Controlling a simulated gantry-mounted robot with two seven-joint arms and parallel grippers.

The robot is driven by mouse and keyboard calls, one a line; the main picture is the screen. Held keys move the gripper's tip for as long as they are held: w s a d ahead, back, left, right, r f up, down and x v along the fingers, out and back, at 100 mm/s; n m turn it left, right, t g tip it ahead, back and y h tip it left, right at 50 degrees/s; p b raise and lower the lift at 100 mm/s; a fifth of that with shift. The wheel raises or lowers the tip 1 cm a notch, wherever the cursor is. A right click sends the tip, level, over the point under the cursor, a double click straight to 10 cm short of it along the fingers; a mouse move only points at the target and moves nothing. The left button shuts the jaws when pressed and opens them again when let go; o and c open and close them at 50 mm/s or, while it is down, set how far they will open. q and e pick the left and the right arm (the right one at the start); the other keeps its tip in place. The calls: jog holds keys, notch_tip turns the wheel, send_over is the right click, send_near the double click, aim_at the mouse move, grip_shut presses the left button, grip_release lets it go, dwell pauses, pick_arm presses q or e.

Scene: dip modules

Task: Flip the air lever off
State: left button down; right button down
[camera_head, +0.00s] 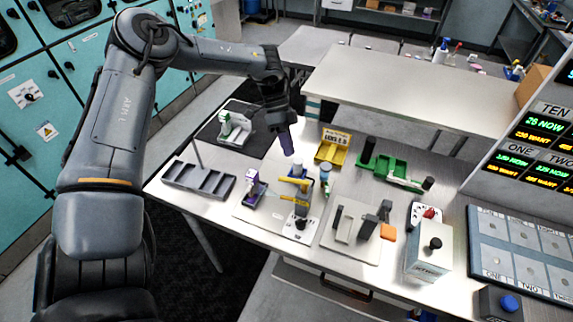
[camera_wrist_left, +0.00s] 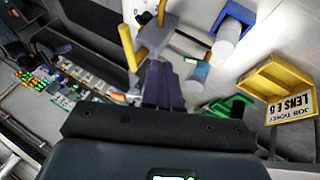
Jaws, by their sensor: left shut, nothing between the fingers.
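Two yellow levers stand on a small fixture plate (camera_head: 262,219) on the bench: an upper lever (camera_head: 293,182) and a lower lever (camera_head: 294,201). I cannot tell which one is the air lever. In the left wrist view, a yellow handle (camera_wrist_left: 127,47) shows to the left of the fingers, and another yellow bar (camera_wrist_left: 161,12) shows at the top. My left gripper (camera_head: 288,152) is shut and empty, pointing down above the back of the fixture. Its closed dark fingers (camera_wrist_left: 165,86) also show in the wrist view, apart from the yellow handle.
A yellow job-ticket tray (camera_head: 332,152) stands right of the gripper, with a green tray (camera_head: 384,164) beyond. A blue-topped bottle (camera_head: 325,174) stands close by the levers. A grey compartment tray (camera_head: 198,181) lies left. A panel with a black knob (camera_head: 301,223) sits in front.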

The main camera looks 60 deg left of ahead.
aim_at(294, 181)
pick_arm(q)
jog(key=shift+s+d+f+p, duration=0.25)
jog(key=shift+s+d+f, duration=0.2)
jog(key=shift+d, duration=0.25)
jog(key=shift+s+d+f+p, duration=0.3)
jog(key=shift+s+d+f, duration=0.15)
jog(key=shift+d, duration=0.3)
jog(key=shift+s+d+f+p, duration=0.25)
jog(key=shift+s+d+f, duration=0.2)
jog(key=shift+d, duration=0.25)
